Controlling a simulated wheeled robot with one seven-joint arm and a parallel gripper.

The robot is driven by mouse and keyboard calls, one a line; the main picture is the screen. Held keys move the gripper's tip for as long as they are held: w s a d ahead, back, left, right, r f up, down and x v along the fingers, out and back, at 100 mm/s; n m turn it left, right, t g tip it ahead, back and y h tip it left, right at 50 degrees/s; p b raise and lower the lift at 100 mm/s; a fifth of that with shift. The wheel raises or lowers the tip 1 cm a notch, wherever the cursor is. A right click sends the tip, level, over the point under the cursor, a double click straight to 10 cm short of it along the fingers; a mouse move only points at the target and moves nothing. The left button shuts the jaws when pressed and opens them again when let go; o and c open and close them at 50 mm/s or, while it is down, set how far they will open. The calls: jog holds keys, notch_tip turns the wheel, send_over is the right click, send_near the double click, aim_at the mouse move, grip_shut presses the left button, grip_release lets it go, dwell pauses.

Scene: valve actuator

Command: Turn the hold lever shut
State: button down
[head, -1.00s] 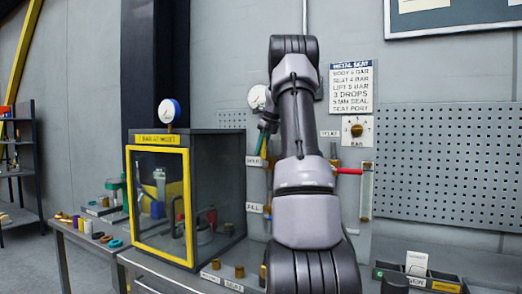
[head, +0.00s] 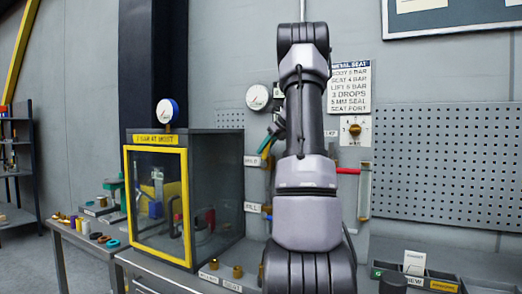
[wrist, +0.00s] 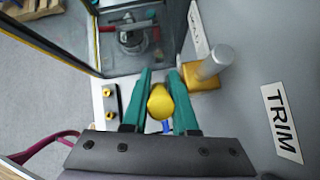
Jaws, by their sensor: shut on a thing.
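The hold lever shows in the wrist view as a yellow knob (wrist: 160,102) between the two teal fingers. My gripper (wrist: 161,78) is shut on this knob. A brass block (wrist: 203,78) with a grey cylinder on it stands just right of the right finger; I cannot tell how it joins the lever. In the head view my gripper (head: 265,146) is at the wall panel, left of my arm, beside the HOLD label (head: 251,160). My arm covers part of the panel, and the lever's full angle is hard to tell.
A yellow-framed test cabinet (head: 184,205) stands to the left, close to the fingers. A FILL label (head: 252,207) is lower on the panel. A red handle (head: 348,171) sticks out right of my arm. A pressure gauge (head: 257,97) is above the gripper.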

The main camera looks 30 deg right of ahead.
jog(key=shift+s+d+f+m+t+y, duration=0.1)
jog(key=shift+s+d+f+t+y, duration=0.4)
jog(key=shift+t, duration=0.65)
jog(key=shift+s+d+f+m+t+y, duration=0.1)
jog(key=shift+s+d+f+t+y, duration=0.2)
jog(key=shift+s+t+y, duration=0.65)
jog(key=shift+s+d+f+m+t+y, duration=0.1)
jog(key=shift+s+d+f+t+y, duration=0.3)
jog(key=shift+t, duration=1)
jog(key=shift+a+f, duration=0.1)
jog(key=c, duration=0.7)
grip_release()
jog(key=v, duration=1.1)
